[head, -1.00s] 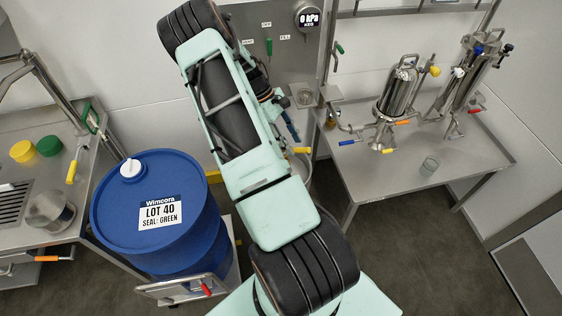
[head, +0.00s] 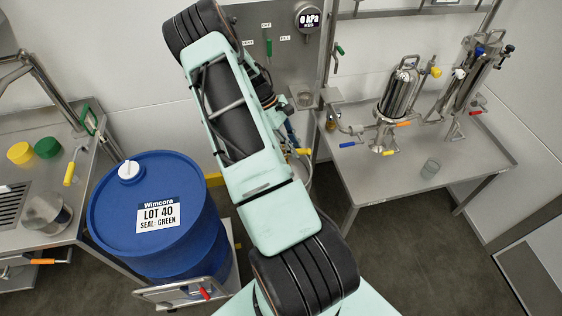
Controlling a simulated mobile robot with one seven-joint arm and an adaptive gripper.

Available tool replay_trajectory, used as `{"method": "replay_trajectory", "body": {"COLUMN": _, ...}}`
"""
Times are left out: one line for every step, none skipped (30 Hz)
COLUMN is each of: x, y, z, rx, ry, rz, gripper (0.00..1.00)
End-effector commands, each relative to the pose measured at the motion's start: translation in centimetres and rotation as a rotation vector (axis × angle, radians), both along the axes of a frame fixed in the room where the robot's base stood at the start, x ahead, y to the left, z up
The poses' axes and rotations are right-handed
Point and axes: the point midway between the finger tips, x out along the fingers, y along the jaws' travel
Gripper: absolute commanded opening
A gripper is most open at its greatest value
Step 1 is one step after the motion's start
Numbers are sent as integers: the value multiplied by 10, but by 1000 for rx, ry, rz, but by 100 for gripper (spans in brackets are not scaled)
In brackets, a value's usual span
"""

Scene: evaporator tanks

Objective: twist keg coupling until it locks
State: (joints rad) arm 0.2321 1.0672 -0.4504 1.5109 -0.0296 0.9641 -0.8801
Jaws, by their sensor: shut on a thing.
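My arm runs up the middle of the head view and bends at the top. Only a small part of its dark wrist shows, right of the forearm. My gripper's fingers are hidden behind the forearm, so I see neither them nor the coupling. A rounded metal side, perhaps the keg (head: 305,172), shows in a narrow strip right of the forearm, below a yellow handle (head: 301,152). A blue part (head: 290,131) shows just above it; I cannot tell what it belongs to.
A blue drum (head: 205,235) labelled LOT 40 stands at left on a cart. A steel table (head: 470,165) with filter housings (head: 398,100) is at right. The wall gauge (head: 308,18) reads 0 kPa. The floor at lower right is clear.

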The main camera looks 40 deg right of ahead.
Motion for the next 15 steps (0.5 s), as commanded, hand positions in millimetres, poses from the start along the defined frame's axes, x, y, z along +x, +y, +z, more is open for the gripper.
{"method": "replay_trajectory", "body": {"x": 0, "y": 0, "z": 0, "rx": 0, "ry": 0, "rz": -1, "gripper": 0}}
{"method": "replay_trajectory", "body": {"x": 0, "y": 0, "z": 0, "rx": 0, "ry": 0, "rz": -6, "gripper": 0}}
{"method": "replay_trajectory", "body": {"x": 0, "y": 1, "z": -1, "rx": 0, "ry": -1, "rz": -21, "gripper": 0}}
{"method": "replay_trajectory", "body": {"x": 0, "y": 1, "z": -2, "rx": 1, "ry": -1, "rz": -36, "gripper": 0}}
{"method": "replay_trajectory", "body": {"x": -1, "y": 2, "z": -3, "rx": 1, "ry": -1, "rz": -57, "gripper": 0}}
{"method": "replay_trajectory", "body": {"x": -1, "y": 3, "z": -3, "rx": 1, "ry": -2, "rz": -90, "gripper": 0}}
{"method": "replay_trajectory", "body": {"x": -1, "y": 4, "z": -3, "rx": 0, "ry": -2, "rz": -112, "gripper": 0}}
{"method": "replay_trajectory", "body": {"x": -1, "y": 5, "z": -2, "rx": 0, "ry": -2, "rz": -128, "gripper": 0}}
{"method": "replay_trajectory", "body": {"x": -2, "y": 6, "z": -1, "rx": 0, "ry": -1, "rz": -138, "gripper": 0}}
{"method": "replay_trajectory", "body": {"x": -2, "y": 6, "z": 0, "rx": 0, "ry": 0, "rz": -138, "gripper": 0}}
{"method": "replay_trajectory", "body": {"x": -2, "y": 6, "z": 0, "rx": 1, "ry": 0, "rz": -137, "gripper": 0}}
{"method": "replay_trajectory", "body": {"x": -2, "y": 6, "z": 0, "rx": 0, "ry": 0, "rz": -136, "gripper": 0}}
{"method": "replay_trajectory", "body": {"x": -2, "y": 6, "z": 0, "rx": 0, "ry": 0, "rz": -136, "gripper": 0}}
{"method": "replay_trajectory", "body": {"x": -2, "y": 6, "z": 0, "rx": 0, "ry": 0, "rz": -135, "gripper": 0}}
{"method": "replay_trajectory", "body": {"x": -2, "y": 6, "z": 0, "rx": 1, "ry": 0, "rz": -137, "gripper": 0}}
